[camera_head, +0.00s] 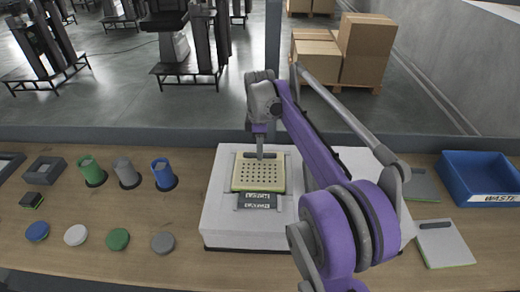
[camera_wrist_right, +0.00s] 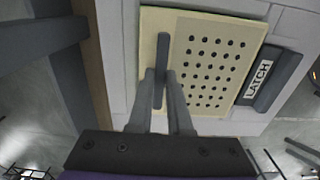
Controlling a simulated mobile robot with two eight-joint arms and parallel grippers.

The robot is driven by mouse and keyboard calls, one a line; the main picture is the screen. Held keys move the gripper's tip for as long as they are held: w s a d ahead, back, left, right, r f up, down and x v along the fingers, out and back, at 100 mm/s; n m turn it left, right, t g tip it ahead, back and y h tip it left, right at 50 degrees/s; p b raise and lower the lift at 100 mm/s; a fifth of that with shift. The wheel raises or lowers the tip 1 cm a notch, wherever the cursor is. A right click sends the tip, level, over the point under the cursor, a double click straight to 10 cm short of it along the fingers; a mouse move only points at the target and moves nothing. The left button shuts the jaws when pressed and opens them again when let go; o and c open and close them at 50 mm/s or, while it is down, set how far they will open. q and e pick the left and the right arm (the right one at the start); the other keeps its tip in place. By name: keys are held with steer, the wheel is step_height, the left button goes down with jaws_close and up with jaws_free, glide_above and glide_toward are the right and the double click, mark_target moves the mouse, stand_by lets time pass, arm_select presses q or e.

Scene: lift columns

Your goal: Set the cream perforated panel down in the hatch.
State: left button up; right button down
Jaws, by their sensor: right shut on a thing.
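The cream perforated panel (camera_head: 270,184) is at the top of the white box (camera_head: 225,222), over the place of the hatch. It also shows in the right wrist view (camera_wrist_right: 205,75), with rows of dark holes and a grey bar handle (camera_wrist_right: 161,60). My right gripper (camera_head: 260,153) is above the panel's back part, and its fingers (camera_wrist_right: 163,85) are shut on the handle. The hatch opening is hidden under the panel. I cannot tell whether the panel is seated or just above the box. A dark latch piece (camera_head: 257,201) with a label is at its front edge. My left gripper is not in view.
A blue waste bin (camera_head: 480,180) and a white plate with a grey handle (camera_head: 443,243) are at the right. Green, grey and blue cups (camera_head: 162,174) and several coloured discs (camera_head: 118,239) are at the left. My right arm covers the box's right side.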

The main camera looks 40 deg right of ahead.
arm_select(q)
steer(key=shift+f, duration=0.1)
arm_select(e)
steer(key=shift+f, duration=0.3)
stand_by(0.5)
steer(key=c, duration=0.8)
jaws_free()
steer(key=shift+o, duration=0.2)
steer(key=shift+r, duration=0.1)
steer(key=shift+r+p, duration=1.9)
steer(key=shift+r, duration=1.55)
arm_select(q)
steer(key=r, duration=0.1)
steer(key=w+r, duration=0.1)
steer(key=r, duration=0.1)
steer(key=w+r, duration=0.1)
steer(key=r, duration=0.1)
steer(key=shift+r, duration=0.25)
arm_select(e)
steer(key=shift+f, duration=0.1)
